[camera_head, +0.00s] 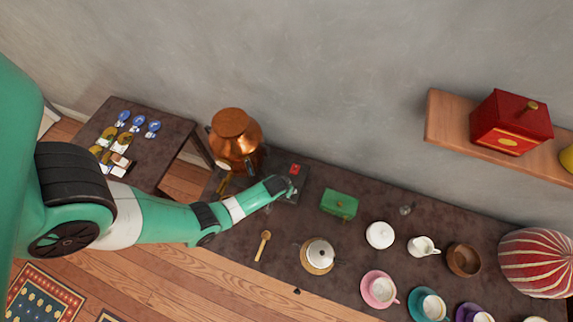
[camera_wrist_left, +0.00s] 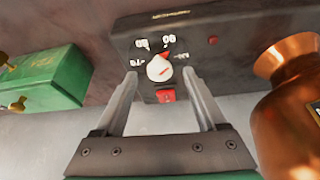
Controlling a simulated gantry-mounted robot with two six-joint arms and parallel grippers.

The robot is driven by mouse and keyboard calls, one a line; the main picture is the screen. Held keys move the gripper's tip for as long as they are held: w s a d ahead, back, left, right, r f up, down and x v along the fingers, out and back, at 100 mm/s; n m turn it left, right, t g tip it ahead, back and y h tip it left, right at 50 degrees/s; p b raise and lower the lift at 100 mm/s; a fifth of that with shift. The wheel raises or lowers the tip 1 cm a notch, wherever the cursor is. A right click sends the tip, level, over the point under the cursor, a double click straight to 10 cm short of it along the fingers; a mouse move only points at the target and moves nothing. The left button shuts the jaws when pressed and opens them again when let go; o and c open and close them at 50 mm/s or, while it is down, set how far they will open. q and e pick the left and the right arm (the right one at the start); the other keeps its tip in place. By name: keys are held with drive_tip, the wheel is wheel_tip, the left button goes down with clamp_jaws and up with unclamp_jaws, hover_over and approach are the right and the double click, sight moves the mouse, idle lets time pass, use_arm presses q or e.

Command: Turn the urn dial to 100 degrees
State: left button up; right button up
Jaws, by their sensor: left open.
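The dial (camera_wrist_left: 158,69) is a small white knob with red marks. It sits on the face of a dark control box (camera_wrist_left: 218,25). Upside-down numerals ring it, apparently 70, 80, 90 and a blurred one; a red mark at its edge lies near the 90. The box also shows in the head view (camera_head: 301,187), beside the copper urn (camera_head: 233,138), which shows in the wrist view too (camera_wrist_left: 290,120). My left gripper (camera_head: 288,188) is open at the box. In the wrist view its fingers (camera_wrist_left: 160,73) are on either side of the dial, apart from it.
A red switch (camera_wrist_left: 166,96) sits close to the dial. A green tin (camera_head: 339,204) stands right of the box. A wooden spoon (camera_head: 263,246), a teapot (camera_head: 319,253) and several cups share the dark table. A shelf holds a red tin (camera_head: 511,122).

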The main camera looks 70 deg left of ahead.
use_arm(q)
drive_tip(key=shift+w+a+f, duration=0.2)
drive_tip(key=shift+w+f, duration=0.05)
drive_tip(key=shift+f, duration=0.4)
clamp_jaws()
